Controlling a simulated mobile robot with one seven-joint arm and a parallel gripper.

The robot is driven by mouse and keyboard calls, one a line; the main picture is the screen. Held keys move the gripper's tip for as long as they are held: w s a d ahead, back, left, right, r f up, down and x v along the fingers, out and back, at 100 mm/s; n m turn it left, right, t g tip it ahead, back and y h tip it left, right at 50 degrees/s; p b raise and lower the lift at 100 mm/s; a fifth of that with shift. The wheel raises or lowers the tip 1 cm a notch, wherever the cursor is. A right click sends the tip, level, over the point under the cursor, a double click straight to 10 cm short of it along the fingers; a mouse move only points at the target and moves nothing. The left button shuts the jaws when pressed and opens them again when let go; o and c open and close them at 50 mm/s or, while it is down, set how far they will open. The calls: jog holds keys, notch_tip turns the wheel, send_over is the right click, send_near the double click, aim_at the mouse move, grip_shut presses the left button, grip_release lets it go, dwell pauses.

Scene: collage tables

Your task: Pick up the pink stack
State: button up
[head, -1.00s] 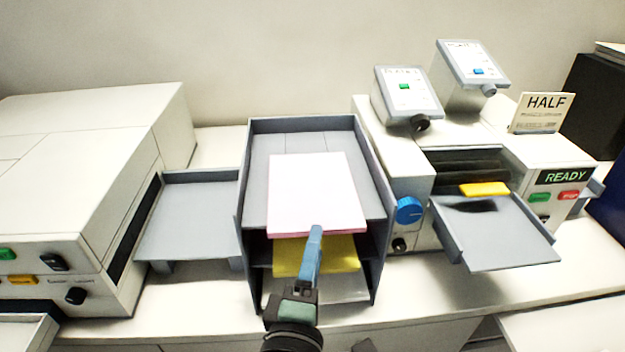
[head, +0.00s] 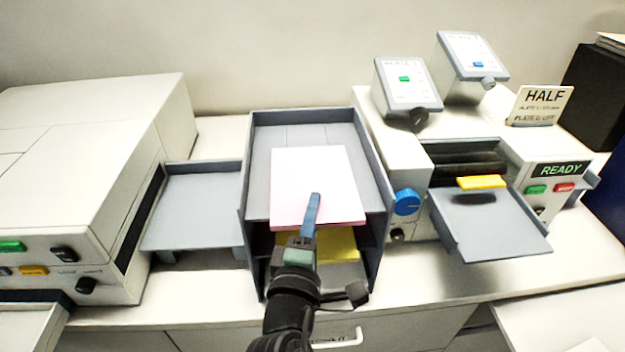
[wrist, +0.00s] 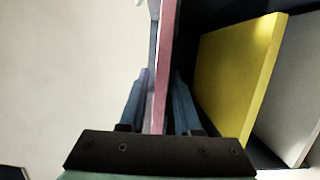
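The pink stack (head: 308,172) lies flat on the top shelf of a grey tray rack (head: 376,165), its front edge sticking out towards me. My gripper (head: 314,200) is at that front edge, one blue finger above the stack; the stack hides the other finger in the head view. In the wrist view my gripper (wrist: 162,78) has one finger on each side of the edge of the pink stack (wrist: 165,50). A narrow gap shows beside the stack, so the fingers look open around it.
A yellow stack (head: 338,243) lies on the shelf below, close under my gripper. A machine with a grey tray (head: 492,232) and a yellow block (head: 482,182) stands right. A grey side tray (head: 195,205) and a large white machine (head: 80,130) stand left.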

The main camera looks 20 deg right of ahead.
grip_shut()
dwell(1.1)
